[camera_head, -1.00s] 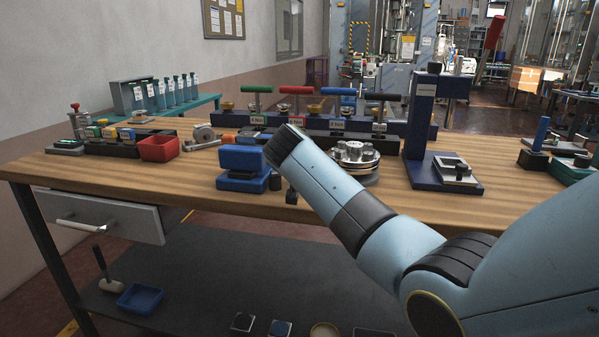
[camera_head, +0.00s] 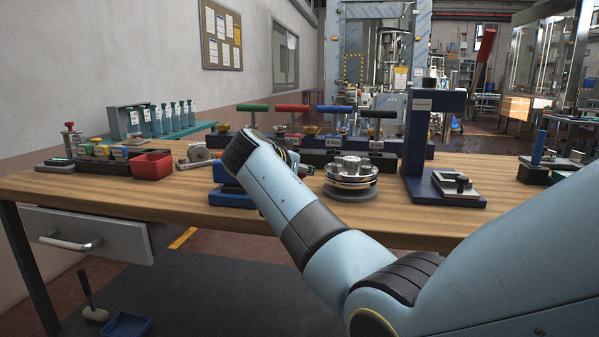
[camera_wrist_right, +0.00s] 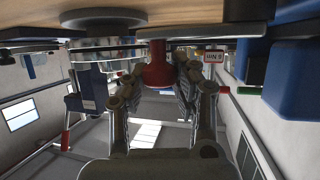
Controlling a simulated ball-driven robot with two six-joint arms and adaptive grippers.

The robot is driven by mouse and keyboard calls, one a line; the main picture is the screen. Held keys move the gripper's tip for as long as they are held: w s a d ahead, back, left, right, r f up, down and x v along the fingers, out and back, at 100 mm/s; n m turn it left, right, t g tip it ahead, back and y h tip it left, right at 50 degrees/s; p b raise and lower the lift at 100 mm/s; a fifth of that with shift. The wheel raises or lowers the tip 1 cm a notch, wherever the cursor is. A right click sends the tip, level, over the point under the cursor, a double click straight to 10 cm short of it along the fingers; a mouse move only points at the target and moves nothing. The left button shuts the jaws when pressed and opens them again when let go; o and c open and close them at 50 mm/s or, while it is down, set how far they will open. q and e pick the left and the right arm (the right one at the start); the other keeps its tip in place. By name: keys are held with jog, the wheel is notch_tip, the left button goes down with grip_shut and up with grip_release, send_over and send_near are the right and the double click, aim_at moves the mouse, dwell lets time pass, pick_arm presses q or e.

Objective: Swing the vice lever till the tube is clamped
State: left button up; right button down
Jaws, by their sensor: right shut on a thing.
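The blue vice (camera_head: 230,197) stands at the front of the bench in the head view, its upper part mostly covered by my right arm. In the wrist view, which looks upside down, a blue block at the right (camera_wrist_right: 292,85) appears to be the vice. My right gripper (camera_wrist_right: 160,82) is shut on a red knob (camera_wrist_right: 158,66). The knob sits against a flat grey piece (camera_wrist_right: 205,32), apparently the vice lever. In the head view my arm hides the fingers and knob. I cannot make out the tube or whether it touches the jaws. My left gripper is not in view.
A round metal fixture (camera_head: 351,178) stands just right of my wrist. A blue upright stand (camera_head: 417,150) is beyond it. A rack with coloured T-handles (camera_head: 292,107) runs behind.

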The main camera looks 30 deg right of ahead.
jog(key=shift+s+a+f, duration=0.15)
jog(key=shift+f, duration=0.2)
jog(key=c, duration=1.4)
grip_release()
jog(key=o, duration=0.4)
jog(key=shift+s+r, duration=0.1)
jog(key=shift+r, duration=0.1)
jog(key=shift+c, duration=0.2)
jog(key=shift+a, duration=0.1)
jog(key=v, duration=0.7)
jog(key=shift+s+a, duration=0.1)
jog(key=shift+a, duration=0.1)
